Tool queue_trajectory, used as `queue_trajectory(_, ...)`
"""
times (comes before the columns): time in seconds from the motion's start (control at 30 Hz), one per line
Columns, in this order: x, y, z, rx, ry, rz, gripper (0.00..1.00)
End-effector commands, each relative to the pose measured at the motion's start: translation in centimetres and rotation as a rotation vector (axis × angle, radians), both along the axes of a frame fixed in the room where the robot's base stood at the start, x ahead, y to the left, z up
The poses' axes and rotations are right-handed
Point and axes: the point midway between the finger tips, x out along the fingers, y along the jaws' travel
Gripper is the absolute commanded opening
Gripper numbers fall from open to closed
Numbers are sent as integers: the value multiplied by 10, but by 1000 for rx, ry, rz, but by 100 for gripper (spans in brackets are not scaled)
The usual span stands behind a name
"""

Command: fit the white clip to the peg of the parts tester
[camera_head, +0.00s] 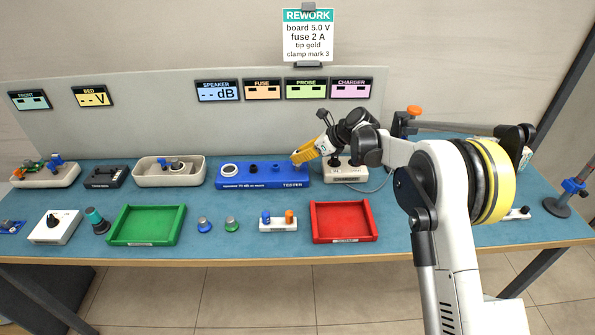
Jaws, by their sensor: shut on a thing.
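The parts tester is a long blue box (262,181) at the back middle of the table, with a white ring at its left and dark sockets on top. My gripper (298,161), with yellow fingers, points down-left at the tester's right end. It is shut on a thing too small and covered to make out. I cannot make out the white clip for certain. The tester's peg is not clear either; the fingers cover that end. I cannot tell whether the held thing touches the tester.
A white charger box (345,174) stands close right of the tester. A grey-white tray (150,182) is to its left. A green tray (113,240), a red tray (343,236) and a white block with pegs (278,226) lie in front. Blue table shows between them.

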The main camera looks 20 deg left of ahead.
Motion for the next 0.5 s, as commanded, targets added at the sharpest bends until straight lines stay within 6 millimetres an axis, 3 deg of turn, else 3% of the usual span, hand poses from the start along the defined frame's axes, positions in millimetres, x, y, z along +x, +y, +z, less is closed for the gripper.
queue_trajectory(0.5, 0, 0, -14, 0, 0, 0, 0)
